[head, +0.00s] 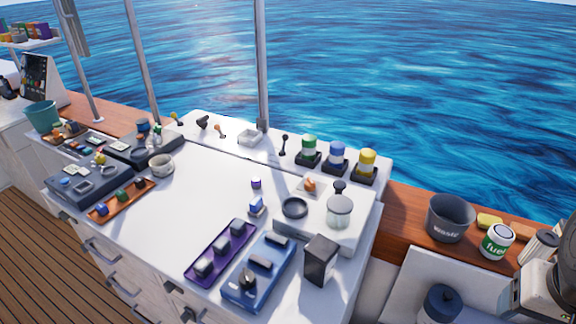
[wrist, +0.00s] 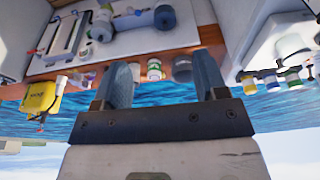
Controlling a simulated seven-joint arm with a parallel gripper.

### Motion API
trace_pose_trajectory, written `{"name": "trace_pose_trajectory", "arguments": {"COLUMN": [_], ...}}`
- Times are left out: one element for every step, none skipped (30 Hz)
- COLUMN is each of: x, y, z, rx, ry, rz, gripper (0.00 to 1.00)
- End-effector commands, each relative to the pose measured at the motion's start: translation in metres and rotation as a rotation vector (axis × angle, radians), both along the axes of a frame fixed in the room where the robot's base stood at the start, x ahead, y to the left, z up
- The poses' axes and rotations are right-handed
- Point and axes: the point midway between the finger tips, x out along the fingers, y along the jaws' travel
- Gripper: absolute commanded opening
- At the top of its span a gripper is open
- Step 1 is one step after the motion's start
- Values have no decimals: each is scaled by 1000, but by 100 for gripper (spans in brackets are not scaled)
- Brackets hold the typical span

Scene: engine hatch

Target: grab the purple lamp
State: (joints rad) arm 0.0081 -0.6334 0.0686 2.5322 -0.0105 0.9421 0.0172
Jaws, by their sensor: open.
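A small purple and white piece (head: 256,183) stands on the white worktop in the head view, just behind a blue block; it looks like the purple lamp, but it is too small to be sure. I cannot pick it out in the wrist view. My gripper (wrist: 162,75) is open in the wrist view, with its two grey fingers apart and nothing held between them. The wrist view is upside down, with sea and sky low in the picture. My gripper's fingers are not clearly seen in the head view, so their distance from the purple piece cannot be told.
Near the purple piece are a blue block (head: 257,206), a black round dish (head: 295,208) and a glass jar (head: 340,211). A purple tray (head: 205,276), a blue tray (head: 243,297) and a dark box (head: 320,259) stand in front. The worktop's left middle is clear.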

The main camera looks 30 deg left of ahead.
Motion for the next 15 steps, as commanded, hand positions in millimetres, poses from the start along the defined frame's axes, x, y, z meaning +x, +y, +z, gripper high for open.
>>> {"name": "trace_pose_trajectory", "arguments": {"x": [0, 0, 0, 0, 0, 0, 0, 1, 2, 3, 5, 7, 10, 12, 16], "y": [0, 0, 0, 0, 0, 0, 0, 0, 1, 1, 1, 2, 3, 4, 5], "z": [0, 0, 0, 0, 0, 0, 0, 0, 0, 1, 1, 1, 2, 2, 2], "rx": [0, 0, 0, 0, 0, 0, -1, -2, -5, -8, -12, -20, -27, -34, -46], "ry": [0, 0, 0, 0, 0, 0, 1, 2, 3, 5, 7, 11, 14, 18, 25], "rz": [0, 0, 0, 0, 0, 1, 2, 5, 9, 14, 22, 34, 46, 59, 79], "gripper": [66, 66, 66, 66, 66, 66, 66, 66, 66, 66, 66, 66, 66, 66, 66]}}
